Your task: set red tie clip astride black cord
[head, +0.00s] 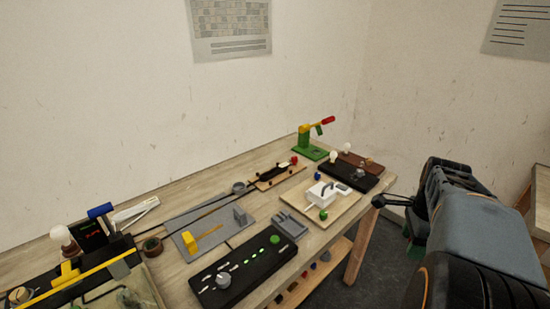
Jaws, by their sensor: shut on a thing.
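A small red piece (294,159), perhaps the red tie clip, shows at the back end of a wooden board (262,184) with several black pegs. It is too small to tell whether it sits astride anything. A thin black cord (203,210) runs along the back of the bench from the left toward that board; its course on the board is hard to make out. My arm fills the lower right, in front of the bench's right end. My gripper's fingertips cannot be made out, nor anything held in them.
A green stand with a yellow arm and red handle (328,120) rises at the back. A white box (323,193), bulb holders (362,168), a grey plate (190,244) and a black switch panel (232,285) crowd the bench. Several coloured pieces lie on the shelf below.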

